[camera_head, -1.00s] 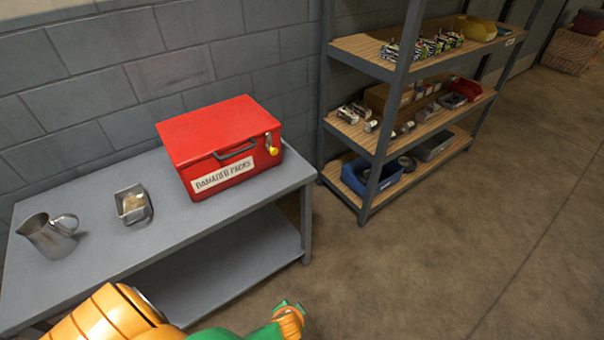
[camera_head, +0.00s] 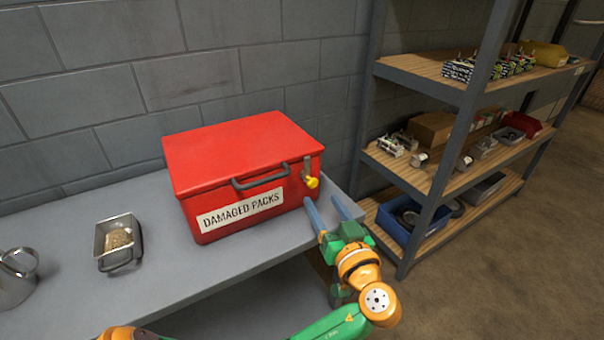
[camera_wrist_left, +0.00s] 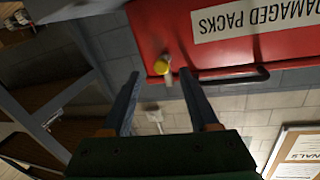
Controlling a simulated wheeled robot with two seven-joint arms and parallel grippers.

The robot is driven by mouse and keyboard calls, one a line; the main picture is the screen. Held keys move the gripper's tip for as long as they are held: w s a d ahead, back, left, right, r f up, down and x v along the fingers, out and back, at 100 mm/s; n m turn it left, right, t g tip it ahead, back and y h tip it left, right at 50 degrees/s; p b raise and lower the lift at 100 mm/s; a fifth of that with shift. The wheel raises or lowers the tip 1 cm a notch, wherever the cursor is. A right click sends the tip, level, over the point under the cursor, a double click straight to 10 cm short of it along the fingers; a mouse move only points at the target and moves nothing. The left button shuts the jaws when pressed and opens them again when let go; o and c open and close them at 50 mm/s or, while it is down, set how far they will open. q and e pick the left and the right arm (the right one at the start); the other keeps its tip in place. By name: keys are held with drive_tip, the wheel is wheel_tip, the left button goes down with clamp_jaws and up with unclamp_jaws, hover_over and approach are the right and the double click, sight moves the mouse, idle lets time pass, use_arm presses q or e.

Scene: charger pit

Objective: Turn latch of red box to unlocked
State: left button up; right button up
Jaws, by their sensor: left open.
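The red box (camera_head: 240,152) stands on the grey table (camera_head: 255,258), lid closed, with a "DAMAGED PACKS" label and a dark front handle. Its latch (camera_head: 308,167) is a small grey bar with a yellow knob (camera_head: 312,183) at the right end of the front. My left gripper (camera_head: 326,207) is open and empty, its fingers pointing up toward the latch from just below and in front. In the left wrist view the yellow knob (camera_wrist_left: 161,66) appears between the two fingertips (camera_wrist_left: 160,82); contact cannot be told. The right gripper is out of view.
A metal tray (camera_head: 103,238) and a metal jug (camera_head: 15,280) stand left of the box. A shelf rack (camera_head: 440,160) with several parts and a blue bin (camera_head: 405,222) stands to the right. A block wall is behind. The floor at far right is clear.

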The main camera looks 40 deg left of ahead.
sight(313, 185)
use_arm(q)
drive_tip(key=shift+w+a+r, duration=0.15)
drive_tip(key=shift+w+a, duration=0.15)
drive_tip(key=shift+a, duration=0.2)
drive_tip(key=shift+w+a+r, duration=0.15)
drive_tip(key=shift+w+a, duration=0.1)
drive_tip(key=shift+a, duration=0.2)
drive_tip(key=x, duration=0.4)
drive_tip(key=shift+r+p, duration=0.1)
drive_tip(key=shift+p, duration=0.2)
drive_tip(key=shift+w+a, duration=0.25)
drive_tip(key=shift+a, duration=0.15)
clamp_jaws()
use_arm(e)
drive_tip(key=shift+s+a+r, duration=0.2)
